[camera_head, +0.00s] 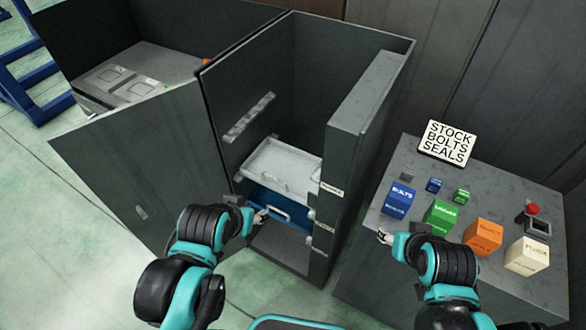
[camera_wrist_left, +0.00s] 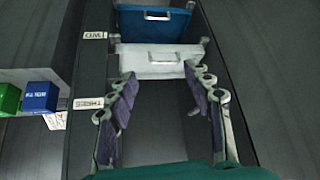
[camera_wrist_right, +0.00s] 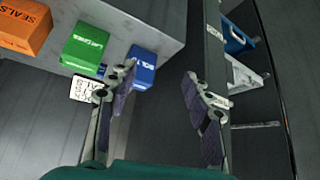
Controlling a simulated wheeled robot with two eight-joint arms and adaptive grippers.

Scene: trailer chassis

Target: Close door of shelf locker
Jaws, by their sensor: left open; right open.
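The shelf locker (camera_head: 365,110) is a dark grey, open-topped cabinet. Its door (camera_head: 140,165) stands swung wide open to the left, with a small handle (camera_head: 141,212) low on its face. Inside are a pale grey bin (camera_head: 285,165) and a blue bin (camera_head: 280,208) below it. My left gripper (camera_head: 259,215) is open and empty at the locker's front opening, near the blue bin; in the left wrist view its fingers (camera_wrist_left: 160,78) spread before the bins. My right gripper (camera_head: 384,236) is open and empty, between the locker and the table; its fingers also show in the right wrist view (camera_wrist_right: 162,75).
A grey table (camera_head: 545,287) at the right holds blue, green, orange and cream boxes, smaller blocks, a sign (camera_head: 447,143) and a red-button device (camera_head: 533,217). Another open grey cabinet (camera_head: 110,40) stands behind the door. Green floor (camera_head: 60,230) is clear at the left.

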